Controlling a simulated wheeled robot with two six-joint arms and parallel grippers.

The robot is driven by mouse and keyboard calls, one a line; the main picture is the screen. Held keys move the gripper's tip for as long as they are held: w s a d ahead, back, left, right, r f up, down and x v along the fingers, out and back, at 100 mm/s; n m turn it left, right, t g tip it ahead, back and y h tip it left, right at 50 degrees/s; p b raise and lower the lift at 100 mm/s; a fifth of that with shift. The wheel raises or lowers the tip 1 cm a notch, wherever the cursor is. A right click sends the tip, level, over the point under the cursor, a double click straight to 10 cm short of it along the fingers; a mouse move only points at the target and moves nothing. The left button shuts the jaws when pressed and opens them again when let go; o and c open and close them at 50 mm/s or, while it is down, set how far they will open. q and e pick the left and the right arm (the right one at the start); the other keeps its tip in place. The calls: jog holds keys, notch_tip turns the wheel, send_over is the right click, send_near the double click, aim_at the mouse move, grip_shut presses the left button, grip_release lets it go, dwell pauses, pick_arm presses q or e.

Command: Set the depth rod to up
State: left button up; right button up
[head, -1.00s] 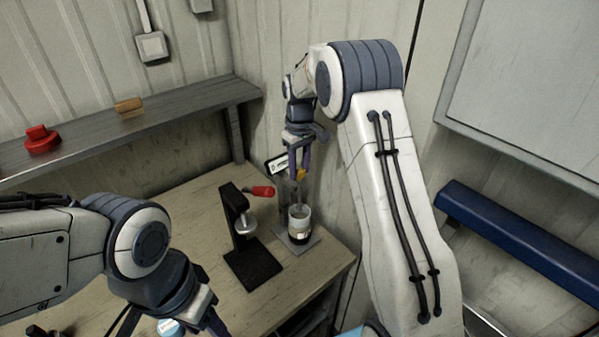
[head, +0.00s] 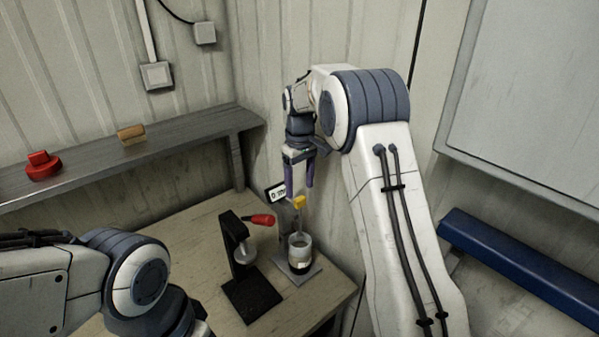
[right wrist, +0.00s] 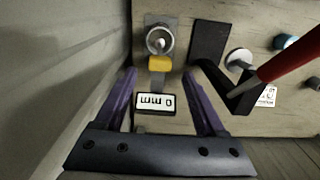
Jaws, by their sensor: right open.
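The depth rod has a yellow knob (head: 299,202) and stands upright over a grey cup (head: 300,250) on a small plate. In the right wrist view the knob (right wrist: 160,63) shows beside the cup (right wrist: 160,38), with a white display (right wrist: 155,102) that reads 0 mm upside down. My right gripper (head: 299,188) is open and empty.
The ribbed wall is close behind. A shelf (head: 190,138) holds a red object (head: 43,165) and a wooden block (head: 131,134).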

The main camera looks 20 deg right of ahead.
notch_tip(320, 180, up, 7)
jog(key=b, duration=0.1)
jog(key=shift+r, duration=0.15)
dwell(0.4)
jog(key=s+a+f+m+t, duration=0.1)
jog(key=s+a+f+m, duration=0.1)
jog(key=s+f, duration=0.75)
jog(key=s+a+f+m+t, duration=0.2)
jog(key=s+a+f, duration=0.15)
jog(key=s, duration=1.05)
jog(key=s+a+f+n+g+y+b, duration=0.1)
jog(key=s+a+n+g+b, duration=0.2)
jog(key=s+a+n+b, duration=0.4)
jog(key=s+a, duration=0.5)
jog(key=s, duration=0.1)
jog(key=shift+s+a+f, duration=0.15)
jog(key=shift+f, duration=0.2)
